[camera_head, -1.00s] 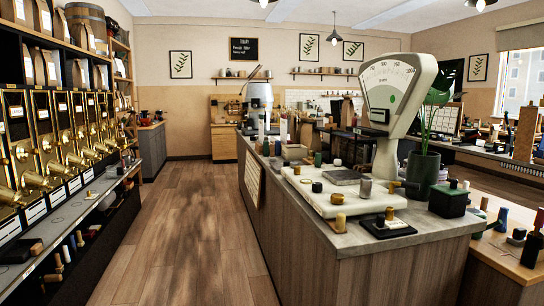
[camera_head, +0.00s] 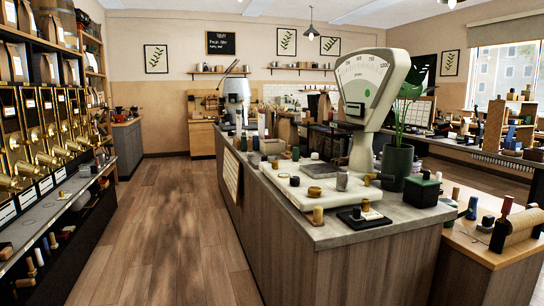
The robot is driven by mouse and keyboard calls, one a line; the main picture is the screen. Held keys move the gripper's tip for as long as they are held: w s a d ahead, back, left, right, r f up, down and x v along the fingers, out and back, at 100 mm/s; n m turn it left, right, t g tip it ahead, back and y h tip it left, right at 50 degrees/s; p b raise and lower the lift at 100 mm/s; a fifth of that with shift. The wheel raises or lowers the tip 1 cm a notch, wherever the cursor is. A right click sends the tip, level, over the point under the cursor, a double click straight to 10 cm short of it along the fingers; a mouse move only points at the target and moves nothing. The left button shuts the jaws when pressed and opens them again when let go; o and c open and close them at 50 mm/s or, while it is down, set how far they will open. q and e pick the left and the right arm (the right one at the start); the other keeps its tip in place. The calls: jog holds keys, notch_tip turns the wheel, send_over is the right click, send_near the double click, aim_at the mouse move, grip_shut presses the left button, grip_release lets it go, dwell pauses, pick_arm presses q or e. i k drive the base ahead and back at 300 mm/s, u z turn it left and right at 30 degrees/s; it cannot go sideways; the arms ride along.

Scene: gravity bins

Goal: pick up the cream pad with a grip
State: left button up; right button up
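I cannot single out the cream pad with a grip for certain. A small pale piece with a knob-like top (camera_head: 371,214) lies on a black square tray (camera_head: 352,221) near the front of the central counter; it may be the pad, but it is too small to tell. A broad cream slab (camera_head: 296,196) lies flat behind it, with several small knobbed pieces on it. Neither of my grippers shows in the view.
The central counter (camera_head: 320,233) carries a large dial scale (camera_head: 372,80), a potted plant (camera_head: 397,160) and a green box (camera_head: 422,190). Brass bins (camera_head: 45,140) line the left wall above a shelf. A wooden table (camera_head: 470,247) stands at right. The floor aisle (camera_head: 170,220) is clear.

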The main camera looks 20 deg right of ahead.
aim_at(250, 153)
jog(key=u, duration=0.5)
jog(key=i, duration=1.8)
jog(key=u, duration=0.2)
